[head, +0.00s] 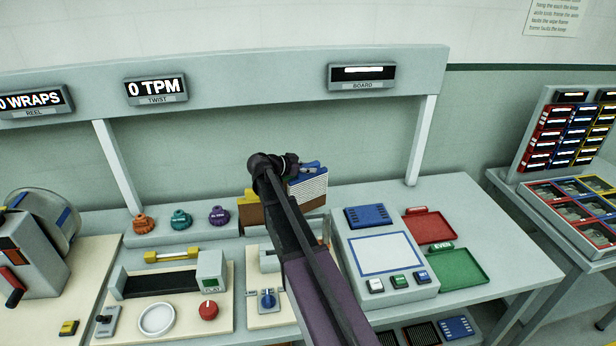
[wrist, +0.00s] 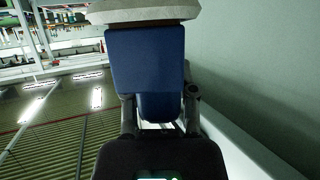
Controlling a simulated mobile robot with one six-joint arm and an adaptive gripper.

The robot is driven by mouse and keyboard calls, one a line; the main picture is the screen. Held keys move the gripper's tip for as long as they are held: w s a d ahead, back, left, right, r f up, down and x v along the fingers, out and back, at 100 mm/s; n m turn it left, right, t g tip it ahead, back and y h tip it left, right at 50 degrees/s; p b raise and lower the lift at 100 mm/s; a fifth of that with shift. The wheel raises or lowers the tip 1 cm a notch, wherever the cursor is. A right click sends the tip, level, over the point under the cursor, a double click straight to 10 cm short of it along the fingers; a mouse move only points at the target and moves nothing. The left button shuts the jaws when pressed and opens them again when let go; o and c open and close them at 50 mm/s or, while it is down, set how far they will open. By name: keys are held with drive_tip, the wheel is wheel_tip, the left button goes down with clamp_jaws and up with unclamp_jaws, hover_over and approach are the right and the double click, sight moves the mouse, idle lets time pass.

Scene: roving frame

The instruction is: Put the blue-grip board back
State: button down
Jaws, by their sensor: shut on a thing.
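My gripper (head: 298,168) is at the upper middle of the bench in the head view, in front of the back wall. It is shut on a blue grip (head: 310,168). A pale striped board (head: 309,187) shows just below this grip, beside a brown block. In the wrist view the blue grip (wrist: 145,60) fills the space between the fingers of my gripper (wrist: 158,112), with a pale grey edge beyond it. My arm hides part of the board's surroundings, and I cannot tell whether the board touches the brown block.
A brown block with a yellow top (head: 250,213) stands left of my gripper. A grey console with a white pad (head: 382,254) is at right, next to a red tray (head: 430,227) and a green tray (head: 460,268). Coloured knobs (head: 181,219) line the back left.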

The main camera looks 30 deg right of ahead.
sight(308, 189)
drive_tip(key=shift+f+b, duration=0.6)
drive_tip(key=shift+f, duration=0.3)
drive_tip(key=shift+f+b, duration=0.3)
drive_tip(key=shift+f, duration=0.3)
drive_tip(key=shift+c, duration=2)
unclamp_jaws()
drive_tip(key=shift+r, duration=0.2)
